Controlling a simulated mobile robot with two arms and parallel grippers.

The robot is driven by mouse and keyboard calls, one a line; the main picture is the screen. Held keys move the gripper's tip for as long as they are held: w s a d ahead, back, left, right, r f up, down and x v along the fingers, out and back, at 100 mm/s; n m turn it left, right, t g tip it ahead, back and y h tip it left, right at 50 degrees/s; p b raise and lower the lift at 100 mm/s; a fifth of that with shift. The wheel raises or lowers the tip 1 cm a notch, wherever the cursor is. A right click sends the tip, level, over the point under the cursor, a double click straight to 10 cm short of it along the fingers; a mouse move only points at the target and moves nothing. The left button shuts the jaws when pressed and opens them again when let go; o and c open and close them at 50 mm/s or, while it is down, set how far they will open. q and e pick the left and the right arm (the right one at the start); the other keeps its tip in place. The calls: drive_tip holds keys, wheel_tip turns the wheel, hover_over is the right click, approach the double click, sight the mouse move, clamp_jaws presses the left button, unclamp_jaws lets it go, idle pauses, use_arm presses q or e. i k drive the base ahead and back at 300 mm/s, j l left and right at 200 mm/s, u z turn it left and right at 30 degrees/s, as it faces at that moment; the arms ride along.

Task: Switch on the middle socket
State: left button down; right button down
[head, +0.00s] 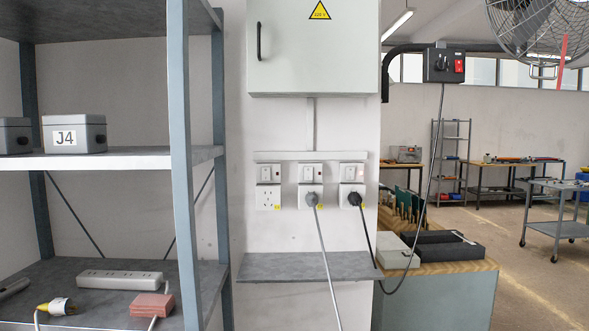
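Three sockets hang side by side on the wall below a grey cabinet, each with a switch plate above it. The middle socket (312,199) has a grey plug in it with a grey cable running down. Its switch (312,173) is a white rocker plate with a small red mark; its on or off position is too small to tell. The left socket (269,197) is empty. The right socket (352,196) holds a black plug with a black cable. Neither of my grippers is in view.
A narrow grey shelf (308,267) juts out below the sockets. A metal rack (183,165) stands at the left, holding the J4 box (75,134) and a power strip (120,279). A workbench (440,291) with a dark case is at the right. The grey cable crosses the shelf's front.

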sight(308, 171)
drive_tip(key=i+j, duration=0.75)
drive_tip(key=i+l+z, duration=0.05)
